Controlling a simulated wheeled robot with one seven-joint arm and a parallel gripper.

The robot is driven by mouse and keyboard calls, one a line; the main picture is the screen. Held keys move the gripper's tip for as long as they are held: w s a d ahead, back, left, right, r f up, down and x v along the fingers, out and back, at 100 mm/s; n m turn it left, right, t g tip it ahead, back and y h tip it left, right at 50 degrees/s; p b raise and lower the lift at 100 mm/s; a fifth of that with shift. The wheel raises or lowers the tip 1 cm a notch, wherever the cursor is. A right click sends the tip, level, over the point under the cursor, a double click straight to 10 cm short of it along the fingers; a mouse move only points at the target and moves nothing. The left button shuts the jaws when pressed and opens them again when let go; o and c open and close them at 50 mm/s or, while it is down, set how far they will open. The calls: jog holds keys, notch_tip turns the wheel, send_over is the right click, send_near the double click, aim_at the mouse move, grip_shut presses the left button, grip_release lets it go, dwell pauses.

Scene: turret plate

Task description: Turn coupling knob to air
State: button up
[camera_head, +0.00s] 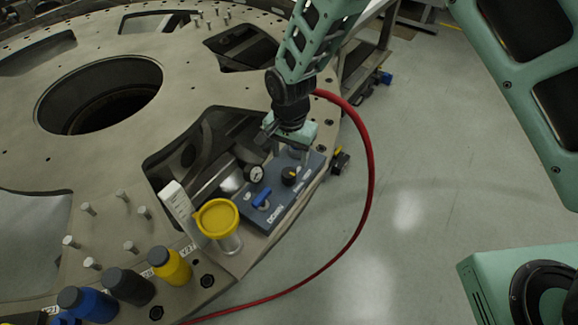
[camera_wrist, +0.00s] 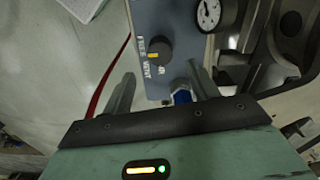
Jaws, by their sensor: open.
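The coupling knob (camera_head: 289,175) is a round black knob with a yellow mark on the blue-grey control panel (camera_head: 254,217). In the wrist view the knob (camera_wrist: 158,52) lies just beyond the fingertips, with its yellow mark toward the left, near white lettering on the panel. A small label sits below the knob; I cannot read it surely. My gripper (camera_head: 291,155) is above the panel's far end, close to the knob. In the wrist view its two fingers (camera_wrist: 161,72) are spread apart with nothing between their tips.
A blue lever (camera_head: 262,197) and a pressure gauge (camera_head: 254,173) are beside the knob. A red hose (camera_head: 371,170) loops over the plate's right edge. Several bottles stand at lower left.

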aim_at(289, 171)
notch_tip(289, 171, down, 8)
jog(key=shift+r+p, duration=0.1)
jog(key=shift+p, duration=1.1)
jog(key=shift+c, duration=0.2)
jog(key=c, duration=0.9)
